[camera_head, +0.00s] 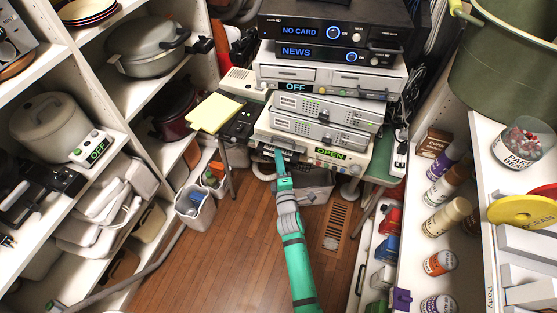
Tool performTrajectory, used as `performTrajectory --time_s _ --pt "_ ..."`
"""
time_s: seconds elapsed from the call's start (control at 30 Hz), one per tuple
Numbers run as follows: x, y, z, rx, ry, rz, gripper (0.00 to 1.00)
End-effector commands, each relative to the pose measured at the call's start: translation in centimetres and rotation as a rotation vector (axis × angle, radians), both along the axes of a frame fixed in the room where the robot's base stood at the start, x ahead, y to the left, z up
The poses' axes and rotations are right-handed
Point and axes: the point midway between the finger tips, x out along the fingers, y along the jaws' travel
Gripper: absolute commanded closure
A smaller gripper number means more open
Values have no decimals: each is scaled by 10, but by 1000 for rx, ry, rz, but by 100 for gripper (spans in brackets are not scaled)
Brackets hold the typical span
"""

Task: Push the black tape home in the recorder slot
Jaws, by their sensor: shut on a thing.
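The recorder (350,145) is the white unit low in the stack of devices, with a lit green "OPEN" display on its front right. The black tape (293,155) is a dark strip at the slot in the left part of the recorder's front. It is small in view, and I cannot tell how far it sits in the slot. My teal gripper (281,158) reaches up from below to the slot, with its tip at the tape. It is shut on the tape, and the fingers hide part of it.
More white devices (325,108) and black units reading "NEWS" (345,53) are stacked above. A yellow pad (215,113) lies left of the stack. Shelves with pots stand left, and shelves with spice jars (440,220) right. The wooden floor (210,260) is open between them.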

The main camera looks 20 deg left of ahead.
Motion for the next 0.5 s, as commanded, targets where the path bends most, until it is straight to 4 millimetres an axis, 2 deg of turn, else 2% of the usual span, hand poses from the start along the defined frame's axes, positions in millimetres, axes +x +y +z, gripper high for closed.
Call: performTrajectory --time_s 0.23,0.27,0.33,0.5 --pt "0 0 1 1 -1 0 100" --pt "0 0 1 1 -1 0 77" --pt "0 0 1 1 -1 0 60" --pt "0 0 0 1 -1 0 60"
